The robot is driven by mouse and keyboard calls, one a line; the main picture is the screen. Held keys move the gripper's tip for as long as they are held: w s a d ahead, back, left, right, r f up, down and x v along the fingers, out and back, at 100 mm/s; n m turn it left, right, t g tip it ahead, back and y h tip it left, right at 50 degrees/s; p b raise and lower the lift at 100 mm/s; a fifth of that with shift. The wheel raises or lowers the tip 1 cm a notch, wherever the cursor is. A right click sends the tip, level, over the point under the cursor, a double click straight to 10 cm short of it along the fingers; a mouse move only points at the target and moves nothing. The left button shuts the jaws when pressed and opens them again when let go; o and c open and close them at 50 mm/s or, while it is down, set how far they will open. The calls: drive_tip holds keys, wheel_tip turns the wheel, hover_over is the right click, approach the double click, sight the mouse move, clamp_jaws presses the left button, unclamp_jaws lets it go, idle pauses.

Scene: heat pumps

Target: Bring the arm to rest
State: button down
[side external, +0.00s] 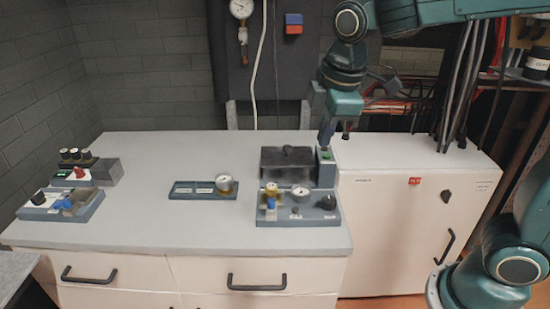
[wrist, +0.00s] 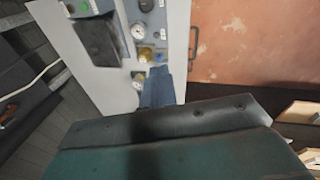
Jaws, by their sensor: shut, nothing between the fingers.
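My gripper (side external: 333,132) points down above the right rear corner of the grey bench top, close to the green-topped block (side external: 325,156) at the right of the dark box. Its fingers are together and empty. I cannot tell from the side view whether the tips touch the block. In the wrist view, the gripper's blue finger (wrist: 158,88) points toward the bench, with dials around it.
The grey bench (side external: 150,225) carries a panel with gauge and knobs (side external: 298,205), a dark lidded box (side external: 287,165), a small tray with a gauge (side external: 203,190) and a left control unit (side external: 62,203). A white cabinet (side external: 400,215) stands right. Bench between units is clear.

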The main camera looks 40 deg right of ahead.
drive_tip(key=s+d+m+t+y, duration=0.1)
drive_tip(key=s+d+m+t, duration=0.2)
drive_tip(key=s+m, duration=0.7)
drive_tip(key=shift+s+d+f+m, duration=0.4)
drive_tip(key=shift+s+d, duration=0.55)
drive_tip(key=shift+s, duration=2.1)
